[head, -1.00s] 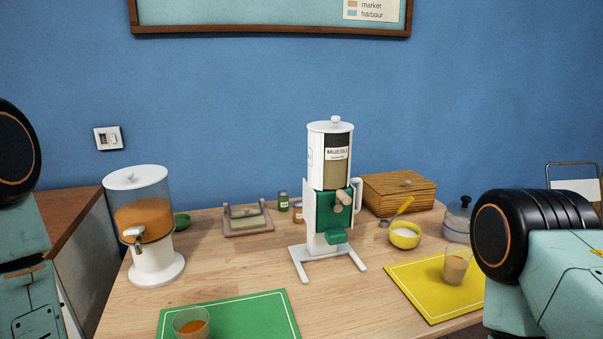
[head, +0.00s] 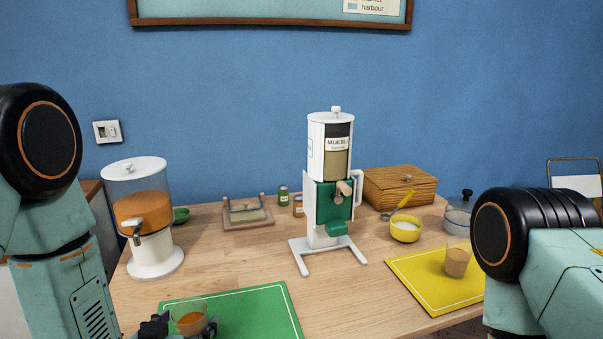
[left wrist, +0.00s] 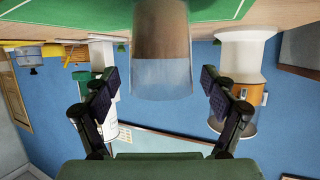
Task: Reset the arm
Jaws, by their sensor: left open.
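My left gripper (head: 178,328) shows at the bottom of the head view, beside the glass of orange-brown drink (head: 191,319) on the green mat (head: 255,305). In the left wrist view, which is upside down, its two dark fingers (left wrist: 159,74) are spread wide. The glass (left wrist: 163,50) shows upright on the mat, centred between the finger lines and touching neither finger that I can see. My left arm stands at the left edge of the head view. My right arm shows at the right edge, but its gripper is out of view.
A juice dispenser (head: 140,212) stands at the left and a muesli dispenser (head: 330,180) in the middle. At the right are a yellow mat (head: 420,283) with a filled glass (head: 457,262), a yellow bowl (head: 405,231) and a wooden box (head: 400,188). Bare table lies between the mats.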

